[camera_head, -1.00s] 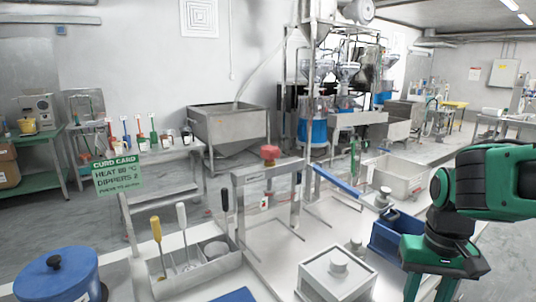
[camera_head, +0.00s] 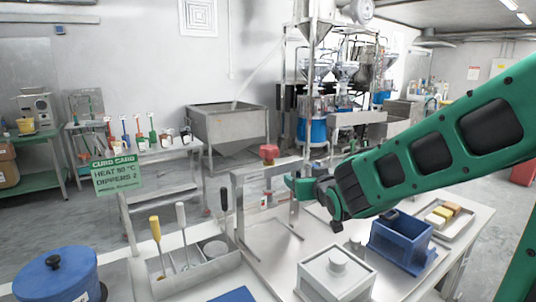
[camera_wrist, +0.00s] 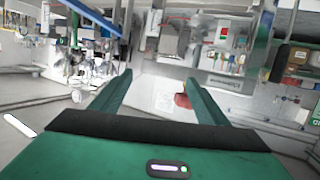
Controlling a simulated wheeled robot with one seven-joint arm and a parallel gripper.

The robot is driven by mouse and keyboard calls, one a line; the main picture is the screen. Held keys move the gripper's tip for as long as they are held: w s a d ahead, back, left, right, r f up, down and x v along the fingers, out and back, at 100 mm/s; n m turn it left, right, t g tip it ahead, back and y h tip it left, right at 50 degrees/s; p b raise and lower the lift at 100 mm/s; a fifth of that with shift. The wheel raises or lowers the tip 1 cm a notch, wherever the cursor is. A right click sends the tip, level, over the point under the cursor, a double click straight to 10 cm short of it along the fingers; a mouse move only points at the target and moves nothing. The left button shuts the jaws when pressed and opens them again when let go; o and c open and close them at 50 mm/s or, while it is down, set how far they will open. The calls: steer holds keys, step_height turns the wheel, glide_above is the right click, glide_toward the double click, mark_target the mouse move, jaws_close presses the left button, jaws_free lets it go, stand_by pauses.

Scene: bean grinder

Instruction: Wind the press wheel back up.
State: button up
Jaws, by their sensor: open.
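The press is a grey metal frame (camera_head: 240,180) standing on the white bench in the head view. A small red piece (camera_head: 269,152), which looks like its wheel or knob, sits on top of the frame. The red piece also shows in the wrist view (camera_wrist: 183,100), ahead of my fingers and close to the right one. My gripper (camera_head: 291,182) is open and empty, just right of the red piece and slightly lower in the head view. In the wrist view my gripper (camera_wrist: 158,88) has its fingers spread apart. My arm hides part of the bench behind it.
A tray of upright tools (camera_head: 195,270) stands left of the press. A white box with a knob (camera_head: 335,275) and a blue bin (camera_head: 400,240) stand to the right. A blue lidded pot (camera_head: 55,275) is at the front left. A blue bar (camera_wrist: 90,15) crosses the wrist view's top left.

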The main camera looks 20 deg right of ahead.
mark_target(270, 151)
steer(key=w+a+r+n+t+y, duration=0.1)
steer(key=w+a+r+t+y, duration=0.15)
steer(key=a+r, duration=0.35)
steer(key=shift+t, duration=0.25)
steer(key=w, duration=0.3)
steer(key=w+f, duration=0.1)
steer(key=w, duration=0.3)
steer(key=w+a, duration=0.1)
steer(key=w, duration=0.2)
steer(key=shift+w+f, duration=0.15)
steer(key=shift+w, duration=0.2)
steer(key=c, duration=1)
steer(key=shift+d, duration=0.15)
steer(key=shift+c, duration=0.3)
steer(key=shift+a, duration=0.2)
steer(key=shift+d, duration=0.1)
steer(key=shift+n+y, duration=0.9)
steer(key=shift+y, duration=0.15)
